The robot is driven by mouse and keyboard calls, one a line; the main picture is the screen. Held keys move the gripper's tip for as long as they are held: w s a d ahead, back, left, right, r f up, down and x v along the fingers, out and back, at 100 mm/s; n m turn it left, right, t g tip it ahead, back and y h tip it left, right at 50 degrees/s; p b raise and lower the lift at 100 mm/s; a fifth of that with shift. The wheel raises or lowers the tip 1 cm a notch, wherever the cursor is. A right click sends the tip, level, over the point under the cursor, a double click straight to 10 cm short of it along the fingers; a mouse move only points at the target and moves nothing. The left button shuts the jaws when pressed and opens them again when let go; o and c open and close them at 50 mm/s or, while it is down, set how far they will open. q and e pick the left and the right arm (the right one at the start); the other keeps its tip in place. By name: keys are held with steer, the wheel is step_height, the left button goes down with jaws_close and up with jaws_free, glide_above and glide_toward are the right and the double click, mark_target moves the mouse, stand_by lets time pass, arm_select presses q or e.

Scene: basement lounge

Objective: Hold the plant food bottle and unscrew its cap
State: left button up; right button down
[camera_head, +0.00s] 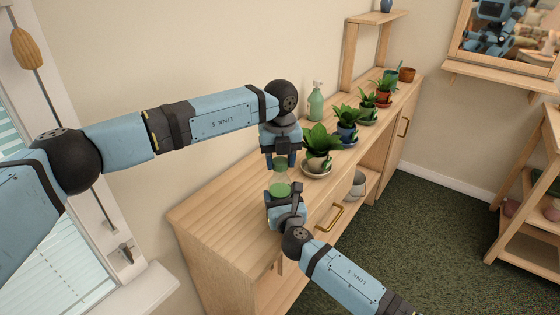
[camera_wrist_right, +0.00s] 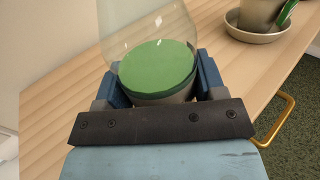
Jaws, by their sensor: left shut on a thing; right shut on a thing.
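The plant food bottle (camera_head: 280,188) is clear, with green contents low inside. It stands roughly upright between my two grippers, at the cabinet's front edge. My right gripper (camera_head: 284,198) is shut around its lower body. The right wrist view shows the clear bottle (camera_wrist_right: 150,68) between the blue fingers (camera_wrist_right: 158,85). My left gripper (camera_head: 281,163) points down from above and is shut on the cap at the bottle's top. The fingers mostly hide the cap, so I cannot tell how far it is turned. I cannot tell whether the bottle's base touches the wood.
The wooden cabinet top (camera_head: 215,218) is bare on the left. A potted plant (camera_head: 320,145) stands close to the right of my grippers, with several more behind it. A green pump bottle (camera_head: 316,103) stands near the wall. A brass handle (camera_head: 330,219) is on the cabinet front.

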mark_target(280, 161)
arm_select(q)
steer(key=shift+r, duration=0.85)
steer(key=shift+r, duration=2)
arm_select(e)
steer(key=shift+c, duration=0.6)
jaws_free()
